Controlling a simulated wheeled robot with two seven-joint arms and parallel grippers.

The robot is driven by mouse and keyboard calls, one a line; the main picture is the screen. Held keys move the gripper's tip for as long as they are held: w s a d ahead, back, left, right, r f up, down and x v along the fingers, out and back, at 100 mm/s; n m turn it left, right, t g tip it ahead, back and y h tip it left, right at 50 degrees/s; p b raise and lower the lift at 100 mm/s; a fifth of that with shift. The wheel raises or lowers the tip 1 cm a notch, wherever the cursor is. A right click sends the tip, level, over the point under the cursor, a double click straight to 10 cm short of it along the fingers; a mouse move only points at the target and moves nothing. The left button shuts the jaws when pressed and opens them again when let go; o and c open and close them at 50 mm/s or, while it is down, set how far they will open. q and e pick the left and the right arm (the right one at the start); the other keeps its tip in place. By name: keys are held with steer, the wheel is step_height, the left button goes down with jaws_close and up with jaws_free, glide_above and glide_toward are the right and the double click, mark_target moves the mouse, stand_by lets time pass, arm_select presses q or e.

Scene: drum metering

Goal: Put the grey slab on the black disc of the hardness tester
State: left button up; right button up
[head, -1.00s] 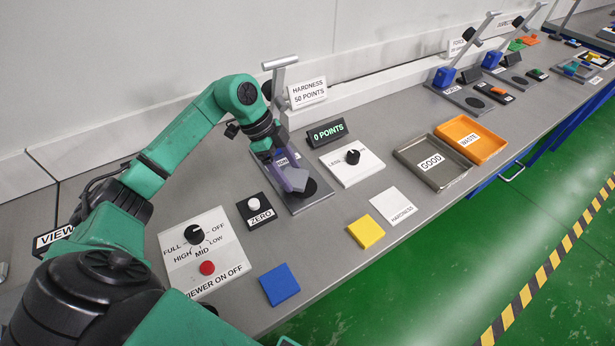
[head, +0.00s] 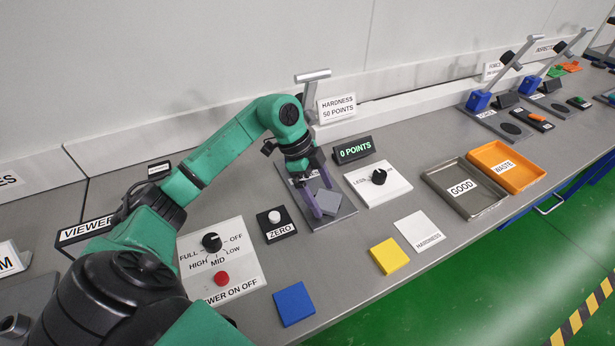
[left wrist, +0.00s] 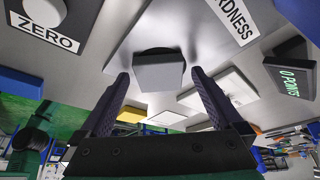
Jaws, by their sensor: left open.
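The grey slab (head: 329,202) is at the black disc of the hardness tester (head: 345,209), in front of its lever post. In the left wrist view the slab (left wrist: 158,75) appears to lie on the black disc (left wrist: 156,50), whose dark edge shows just beyond it; most of the disc is hidden under the slab. My left gripper (head: 319,203) is open, its two purple fingers on either side of the slab. In the left wrist view a gap shows between the fingers (left wrist: 163,80) and the slab. My right gripper is not in view.
The display (head: 353,150) reads 0 POINTS. A white knob panel (head: 395,192), a ZERO button box (head: 277,232), yellow (head: 388,257) and blue (head: 294,304) blocks stand nearby. GOOD (head: 470,208) and WASTE (head: 522,182) trays are to the right. Bare bench lies in front of the tester.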

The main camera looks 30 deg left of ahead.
arm_select(q)
steer(key=p+v, duration=0.2)
steer(key=v, duration=0.1)
steer(key=p+v, duration=0.2)
steer(key=shift+w+d+r, duration=0.1)
steer(key=shift+d+r, duration=0.1)
steer(key=shift+d, duration=0.05)
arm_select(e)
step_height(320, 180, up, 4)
arm_select(q)
steer(key=s+a+b, duration=0.1)
steer(key=a, duration=0.2)
steer(key=s+a+b, duration=0.1)
steer(key=a+b, duration=0.1)
steer(key=a, duration=0.2)
steer(key=s+a+f+b, duration=0.1)
steer(key=a, duration=0.3)
steer(key=shift+s+a+r+b, duration=0.1)
steer(key=shift+a+r+b, duration=0.2)
steer(key=shift+a, duration=0.15)
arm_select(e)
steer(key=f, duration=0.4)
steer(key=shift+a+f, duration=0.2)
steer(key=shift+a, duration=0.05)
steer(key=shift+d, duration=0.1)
arm_select(q)
steer(key=shift+d+f, duration=0.1)
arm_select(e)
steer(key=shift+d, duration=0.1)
